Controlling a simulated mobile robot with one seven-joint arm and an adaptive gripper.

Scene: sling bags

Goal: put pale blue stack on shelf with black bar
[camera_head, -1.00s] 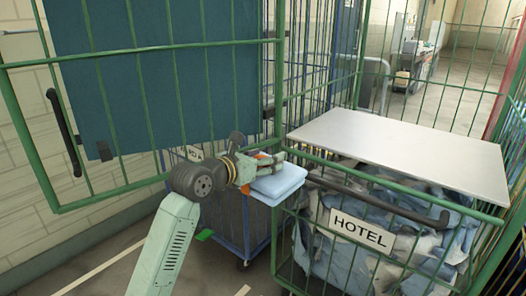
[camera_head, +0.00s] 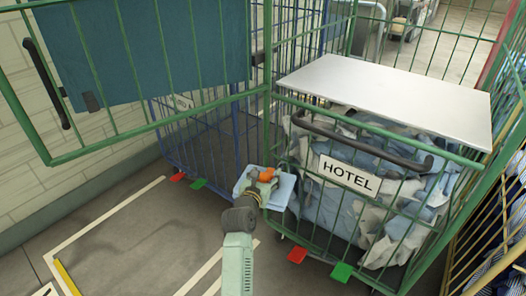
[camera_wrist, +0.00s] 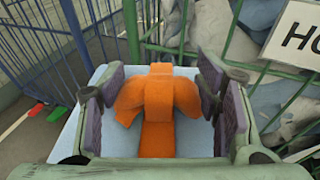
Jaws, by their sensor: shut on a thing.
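The pale blue stack (camera_head: 285,192) is a flat folded bundle with an orange strap or knot (camera_wrist: 158,100) on top. My gripper (camera_head: 263,178) has its two fingers on either side of the orange piece and is shut on it, with the stack beneath. The stack is held in the air in front of the green cage, below the level of the shelf. The pale grey shelf (camera_head: 395,88) lies flat across the top of that cage, and its top is bare. A black bar (camera_head: 365,146) runs along the cage front below the shelf edge.
The green cage holds crumpled blue and grey cloth (camera_head: 335,205) behind a HOTEL sign (camera_head: 349,175). An open green gate with a teal panel (camera_head: 160,55) stands at left. A blue cage (camera_head: 205,140) stands behind it.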

